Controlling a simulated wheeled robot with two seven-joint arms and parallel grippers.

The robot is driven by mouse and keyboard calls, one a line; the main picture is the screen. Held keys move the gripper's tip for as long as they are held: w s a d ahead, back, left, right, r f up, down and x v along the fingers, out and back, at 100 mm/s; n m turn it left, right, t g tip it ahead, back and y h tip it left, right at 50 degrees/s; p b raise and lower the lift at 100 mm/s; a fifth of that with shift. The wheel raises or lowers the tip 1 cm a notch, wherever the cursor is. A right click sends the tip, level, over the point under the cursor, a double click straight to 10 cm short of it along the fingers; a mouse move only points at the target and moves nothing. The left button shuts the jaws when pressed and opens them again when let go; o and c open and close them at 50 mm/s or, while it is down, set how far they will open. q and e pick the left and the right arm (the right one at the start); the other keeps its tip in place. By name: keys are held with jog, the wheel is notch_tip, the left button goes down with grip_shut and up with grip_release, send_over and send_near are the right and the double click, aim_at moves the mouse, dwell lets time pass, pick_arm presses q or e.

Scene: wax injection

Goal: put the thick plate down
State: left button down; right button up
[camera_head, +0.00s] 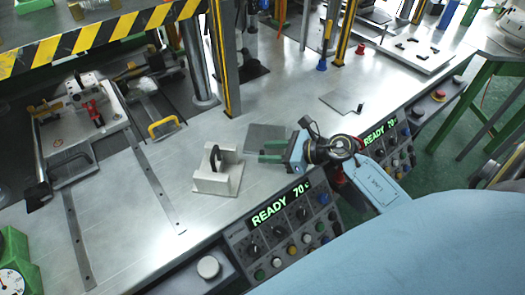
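My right gripper (271,151) is over the middle of the metal bench, its green fingers pointing left. The fingers look apart, with nothing visible between them. A flat dark grey square plate (264,132) lies on the bench just behind the fingers, partly covered by them. A silver metal block (217,182) with a black upright handle (215,158) stands on the bench left of the fingertips, apart from them. Another flat grey plate (338,99) with a small dark peg lies farther right. I cannot tell which one is the thick plate. My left gripper is not in view.
The bench (150,215) has a control panel (285,225) along its front edge. A fixture with a yellow handle (163,127) stands at the left. Upright posts (222,60) rise behind the block. A white tray (410,50) is at the back right.

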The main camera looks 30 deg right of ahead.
jog(key=v, duration=0.9)
jog(key=shift+s, duration=0.1)
